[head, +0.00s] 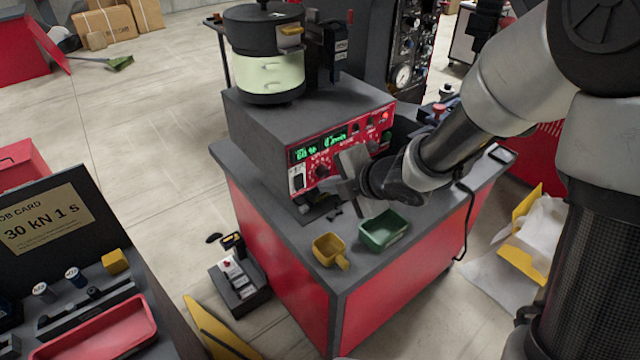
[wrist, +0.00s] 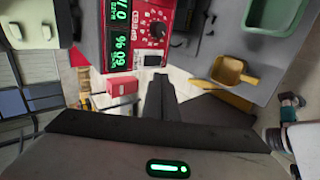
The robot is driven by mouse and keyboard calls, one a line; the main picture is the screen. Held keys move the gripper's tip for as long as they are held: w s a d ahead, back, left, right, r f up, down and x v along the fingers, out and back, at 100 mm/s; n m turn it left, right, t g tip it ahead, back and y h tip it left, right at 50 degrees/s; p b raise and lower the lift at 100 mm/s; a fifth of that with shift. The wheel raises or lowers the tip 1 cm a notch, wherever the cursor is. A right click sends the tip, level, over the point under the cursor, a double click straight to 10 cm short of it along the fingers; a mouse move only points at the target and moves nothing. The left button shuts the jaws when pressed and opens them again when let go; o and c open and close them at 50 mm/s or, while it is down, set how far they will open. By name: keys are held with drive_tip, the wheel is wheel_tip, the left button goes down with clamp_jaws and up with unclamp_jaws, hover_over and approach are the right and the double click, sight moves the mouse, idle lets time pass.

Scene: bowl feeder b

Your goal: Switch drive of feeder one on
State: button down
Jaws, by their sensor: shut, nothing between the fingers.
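The feeder (head: 300,110) is a grey box with a red control panel and a round bowl (head: 265,75) on top. Its green display (head: 318,147) is lit and reads 60 % and what looks like 0 per minute; the display also shows in the wrist view (wrist: 118,42). A white-framed rocker switch (head: 297,177) with a dark rocker sits at the panel's lower left; it also shows in the wrist view (wrist: 153,59). Its position cannot be told. A black knob (head: 321,171) is beside it. My gripper (head: 345,182) is shut and empty, just in front of the panel; its fingers (wrist: 160,80) point towards the switch.
A yellow scoop (head: 328,250) and a green tray (head: 384,230) stand on the bench top (head: 300,235) below my gripper. A side bench with a red tray (head: 105,330) is at lower left.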

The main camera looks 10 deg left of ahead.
drive_tip(key=v, duration=0.4)
drive_tip(key=shift+p, duration=0.4)
wheel_tip(320, 180, down, 9)
drive_tip(key=s+d+t+y+b, duration=0.2)
drive_tip(key=t+y+b, duration=0.2)
drive_tip(key=b, duration=0.3)
drive_tip(key=shift+d+f+t+y+b, duration=0.2)
drive_tip(key=shift+f+t+y+b, duration=0.1)
drive_tip(key=shift+y, duration=0.2)
